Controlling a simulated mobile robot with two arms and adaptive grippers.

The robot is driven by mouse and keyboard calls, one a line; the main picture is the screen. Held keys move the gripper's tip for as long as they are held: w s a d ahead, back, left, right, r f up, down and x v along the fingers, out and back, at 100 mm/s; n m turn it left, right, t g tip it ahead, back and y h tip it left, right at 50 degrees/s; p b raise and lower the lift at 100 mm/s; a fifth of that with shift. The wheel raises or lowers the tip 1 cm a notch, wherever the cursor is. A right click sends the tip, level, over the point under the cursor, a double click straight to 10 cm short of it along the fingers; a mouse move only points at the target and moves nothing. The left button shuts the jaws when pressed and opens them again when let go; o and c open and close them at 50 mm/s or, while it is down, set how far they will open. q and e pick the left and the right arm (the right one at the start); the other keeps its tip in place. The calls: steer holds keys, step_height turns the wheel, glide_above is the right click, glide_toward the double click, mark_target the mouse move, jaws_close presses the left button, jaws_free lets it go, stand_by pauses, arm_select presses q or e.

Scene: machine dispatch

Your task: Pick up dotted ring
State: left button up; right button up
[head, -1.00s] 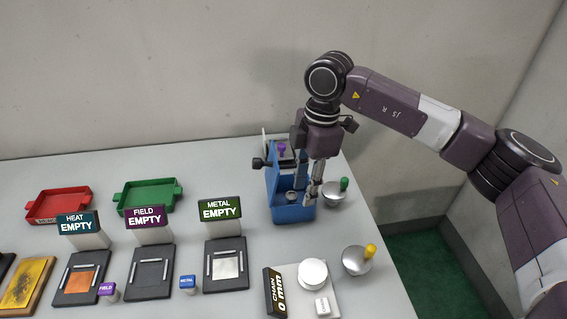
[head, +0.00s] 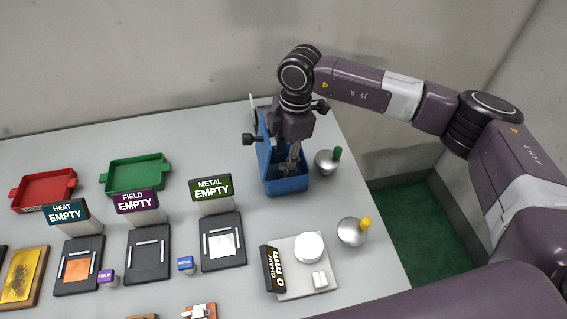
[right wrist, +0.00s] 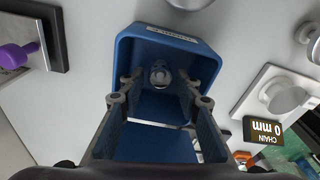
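A blue open bin (head: 287,187) stands near the back right of the table; its rim also frames the right wrist view (right wrist: 205,50). A small grey ring-like part (right wrist: 160,76) lies inside the bin, seen in the right wrist view. Dots on it are too small to make out. My right gripper (head: 293,163) points down into the bin. In the right wrist view its fingers (right wrist: 160,92) are spread apart, with the grey part beyond and between them, not gripped. My left gripper is not in view.
The chain scale (head: 300,276) is in front. Heat, field and metal stations and red (head: 44,190) and green (head: 136,174) trays lie left.

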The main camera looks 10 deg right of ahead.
steer(key=c, duration=0.8)
